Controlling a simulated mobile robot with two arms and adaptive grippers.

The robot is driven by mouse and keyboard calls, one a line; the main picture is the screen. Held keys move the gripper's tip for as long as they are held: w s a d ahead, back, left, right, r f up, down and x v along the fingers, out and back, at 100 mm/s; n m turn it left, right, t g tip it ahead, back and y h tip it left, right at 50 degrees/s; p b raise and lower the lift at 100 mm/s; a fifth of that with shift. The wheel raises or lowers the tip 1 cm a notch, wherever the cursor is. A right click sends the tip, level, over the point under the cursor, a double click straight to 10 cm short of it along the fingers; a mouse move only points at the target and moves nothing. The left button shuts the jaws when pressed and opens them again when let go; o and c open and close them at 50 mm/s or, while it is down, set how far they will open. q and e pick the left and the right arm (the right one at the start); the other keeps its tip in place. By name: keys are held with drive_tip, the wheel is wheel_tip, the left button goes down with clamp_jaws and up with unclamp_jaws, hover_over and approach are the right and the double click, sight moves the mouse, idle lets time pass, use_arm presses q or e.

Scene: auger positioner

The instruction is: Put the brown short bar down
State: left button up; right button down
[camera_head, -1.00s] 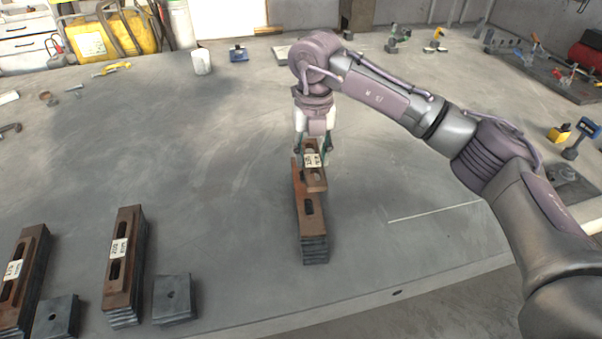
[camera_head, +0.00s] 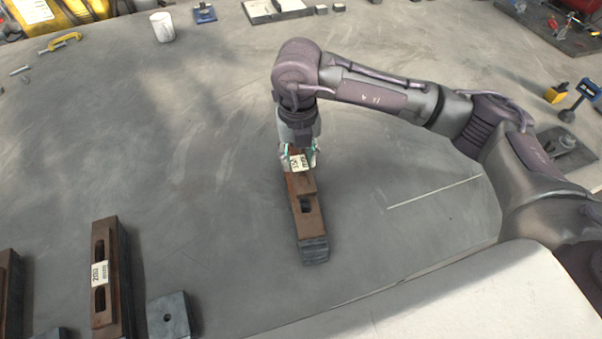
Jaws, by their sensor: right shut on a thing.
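The brown short bar (camera_head: 302,186) has a white label and lies over the far part of a longer brown slotted bar (camera_head: 308,222). That longer bar tops a stack of dark plates. My right gripper (camera_head: 299,160) points down and is shut on the short bar near its far end. The short bar looks very close to the bar under it; I cannot tell if they touch. My left gripper is not in view.
Another labelled brown bar stack (camera_head: 101,290) stands at the lower left, with a dark square block (camera_head: 170,315) beside it. A further stack (camera_head: 8,300) is cut off by the left edge. A white cup (camera_head: 162,27) stands far back. The table between is clear.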

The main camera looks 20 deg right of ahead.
sight(301, 169)
drive_tip(key=shift+s+f, duration=0.25)
drive_tip(key=shift+s, duration=0.2)
drive_tip(key=shift+s+f, duration=0.2)
drive_tip(key=shift+s, duration=0.25)
drive_tip(key=shift+s+f, duration=0.15)
drive_tip(key=shift+f, duration=0.05)
wheel_tip(301, 169, down, 3)
drive_tip(key=shift+p, duration=0.6)
drive_tip(key=shift+f, duration=0.4)
drive_tip(key=shift+a+f, duration=0.1)
drive_tip(key=shift+f, duration=0.1)
drive_tip(key=c, duration=0.7)
unclamp_jaws()
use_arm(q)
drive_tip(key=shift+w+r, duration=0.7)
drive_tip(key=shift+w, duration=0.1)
use_arm(e)
drive_tip(key=shift+o, duration=0.2)
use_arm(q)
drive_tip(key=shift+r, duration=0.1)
use_arm(e)
drive_tip(key=shift+r, duration=0.15)
